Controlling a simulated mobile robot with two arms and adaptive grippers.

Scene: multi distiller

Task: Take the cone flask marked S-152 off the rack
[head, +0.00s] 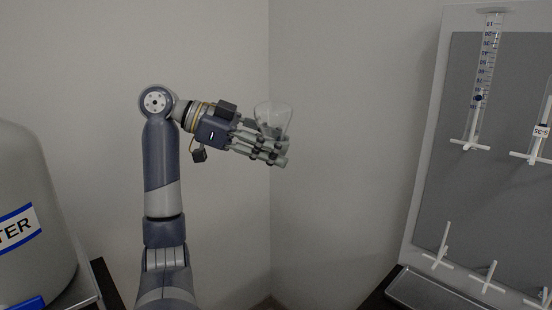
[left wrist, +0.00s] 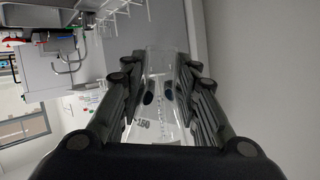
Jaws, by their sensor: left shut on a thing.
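A clear cone flask (head: 272,113) is held in my left gripper (head: 277,152), up in the air in front of the grey wall. In the left wrist view the gripper's dark fingers are closed on both sides of the transparent flask (left wrist: 160,95). Dark printing shows on its glass; I cannot read an S-152 mark. The rack (head: 455,125), a grey board with a pale frame and white pegs, stands at the right of the head view, well apart from the flask. My right gripper is not in view.
A graduated cylinder (head: 486,80) hangs on the rack, with another labelled glass piece (head: 543,130) at the right edge. Several lower pegs (head: 440,250) are bare. A large grey tank (head: 30,220) with a blue-edged label stands at left. Open space lies between.

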